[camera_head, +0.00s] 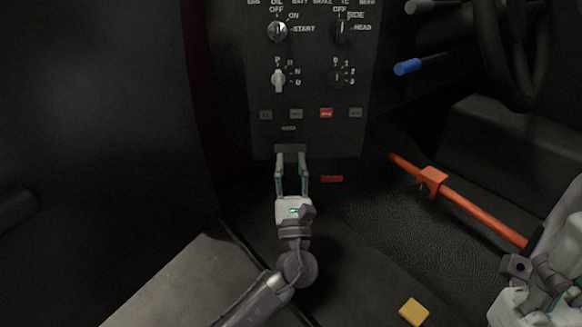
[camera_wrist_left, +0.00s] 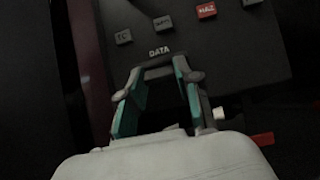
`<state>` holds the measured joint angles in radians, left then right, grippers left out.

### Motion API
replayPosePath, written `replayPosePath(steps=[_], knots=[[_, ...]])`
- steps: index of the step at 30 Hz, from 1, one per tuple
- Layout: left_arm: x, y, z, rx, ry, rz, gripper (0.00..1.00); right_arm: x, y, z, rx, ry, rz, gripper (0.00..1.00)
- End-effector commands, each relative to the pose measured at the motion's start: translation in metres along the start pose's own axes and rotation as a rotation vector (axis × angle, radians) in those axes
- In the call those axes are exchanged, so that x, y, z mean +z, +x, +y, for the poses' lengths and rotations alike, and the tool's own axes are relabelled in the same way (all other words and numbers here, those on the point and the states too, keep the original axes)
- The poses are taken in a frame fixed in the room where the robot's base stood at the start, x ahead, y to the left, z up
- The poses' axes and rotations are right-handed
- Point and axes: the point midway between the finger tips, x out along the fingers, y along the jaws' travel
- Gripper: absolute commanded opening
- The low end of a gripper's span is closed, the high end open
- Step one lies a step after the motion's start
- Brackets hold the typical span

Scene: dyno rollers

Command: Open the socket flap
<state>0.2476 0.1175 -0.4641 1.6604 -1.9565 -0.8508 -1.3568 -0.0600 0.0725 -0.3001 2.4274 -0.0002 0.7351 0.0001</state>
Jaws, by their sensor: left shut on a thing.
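The black control panel (camera_head: 305,100) stands upright ahead of me. The socket flap (camera_head: 291,148) is a small dark piece at its lower edge, under the DATA label (camera_wrist_left: 160,51). My left gripper (camera_head: 292,163) reaches up to it from below, shut on the flap with one finger at each side. In the left wrist view the flap (camera_wrist_left: 158,66) shows dimly between the fingertips (camera_wrist_left: 160,75). The socket behind it cannot be made out. Part of my right gripper (camera_head: 530,300) shows at the lower right; its fingertips are unclear.
Knobs and a row of buttons, one red (camera_head: 326,113), sit above the flap. An orange bar (camera_head: 470,205) slants across the right side. A small red piece (camera_head: 331,179) is just right of my left gripper. A yellow block (camera_head: 413,311) lies at the bottom.

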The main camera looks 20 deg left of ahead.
Motion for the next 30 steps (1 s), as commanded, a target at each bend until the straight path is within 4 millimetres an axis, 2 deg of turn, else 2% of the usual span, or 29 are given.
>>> replayPosePath(steps=[4,5,9,20,30], knots=[[0.000,0.000,0.000,-0.001,0.000,0.001,0.00,0.000,0.000,0.000,0.000,0.000,0.000,0.40],[0.000,0.000,0.000,-0.001,0.000,0.001,0.34,0.000,0.000,0.000,0.000,0.000,0.000,0.40],[0.000,0.000,0.000,-0.001,0.000,0.001,0.58,0.000,0.000,0.000,0.000,0.000,0.001,0.40],[-0.001,-0.005,0.000,-0.001,0.001,0.002,0.58,0.000,-0.001,0.000,0.001,0.000,-0.003,0.40],[-0.001,-0.058,0.000,-0.002,0.001,0.004,0.58,0.000,0.000,0.000,0.001,0.000,-0.002,0.40]])
